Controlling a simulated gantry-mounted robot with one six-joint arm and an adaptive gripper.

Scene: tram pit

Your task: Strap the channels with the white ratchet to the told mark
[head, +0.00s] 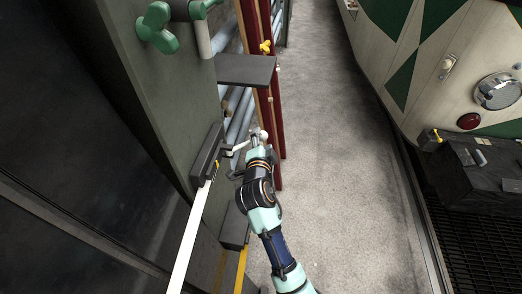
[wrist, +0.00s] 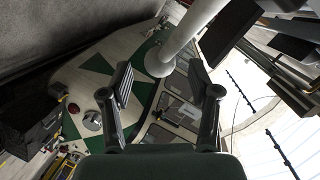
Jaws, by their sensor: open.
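The white strap (head: 190,235) runs down from a dark ratchet block (head: 206,158) on the grey-green panel at the left of the head view. A pale lever (head: 239,147) sticks out to the right from this block, towards a round pale knob (head: 263,134). Blue-grey lengths (head: 234,105), perhaps the channels, show behind the panel's edge. My gripper (wrist: 160,68) is open; in the wrist view a pale bar with a rounded end (wrist: 160,60), probably the lever, shows between its fingertips. I cannot tell whether they touch. The head view shows my gripper's end beside the lever, partly hidden. No mark is readable.
A dark shelf (head: 246,69) juts out above my gripper, and a red post (head: 270,100) stands behind it. Green handles (head: 158,27) sit at the upper left. A cream-and-green tram (head: 425,60) and a black box (head: 480,165) are at the right. The grey floor between is clear.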

